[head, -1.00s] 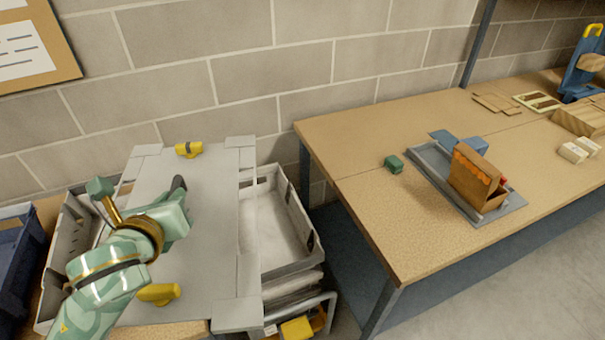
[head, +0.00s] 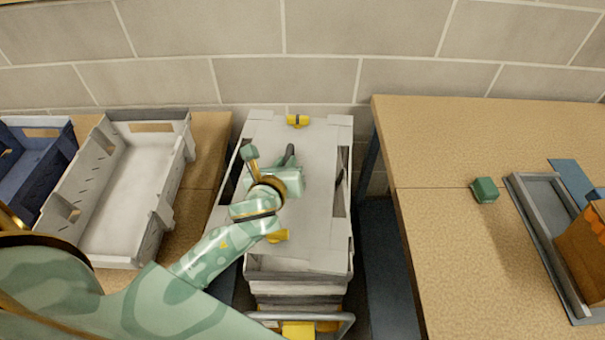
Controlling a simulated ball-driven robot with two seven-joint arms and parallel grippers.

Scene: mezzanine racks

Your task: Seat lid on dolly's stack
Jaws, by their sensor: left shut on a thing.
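The lid (head: 310,210) is a flat light-grey panel with side notches and a yellow clip at each end. It lies level over the dolly's stack (head: 298,289), covering most of the top grey crate, whose front wall shows below the lid's near edge. I cannot tell whether the lid touches the rim all round. My left gripper (head: 291,163) is over the middle of the lid, shut on its dark handle; the fingertips are mostly hidden by the hand. The dolly's metal frame (head: 345,323) shows at the bottom. My right gripper is not in view.
A bench (head: 205,190) on the left holds an empty grey crate (head: 132,255) and a dark blue crate (head: 57,150). A right-hand bench (head: 440,150) holds a green block (head: 485,190) and a grey tray (head: 535,215). A block wall stands behind.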

